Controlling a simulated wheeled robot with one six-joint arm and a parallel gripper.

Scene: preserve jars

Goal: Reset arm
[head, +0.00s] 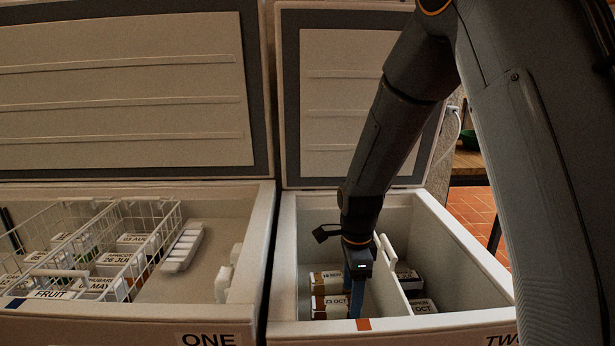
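My arm comes down from the upper right into the left part of the open chest freezer marked TWO (452,228). My gripper (356,308) points down inside it, just right of jars with white labels, one reading 23 OCT (330,303). A blue finger shows below the gripper's dark body. I see it nearly edge-on, so its opening and anything between the fingers cannot be made out. A white divider (389,262) stands close to the right of the gripper.
More labelled jars (423,305) stand right of the divider. The open freezer ONE (140,328) at left holds wire baskets (165,220) of labelled packs and a white tray (183,248). Raised lids (120,95) stand behind. Brick-coloured floor (478,215) shows at right.

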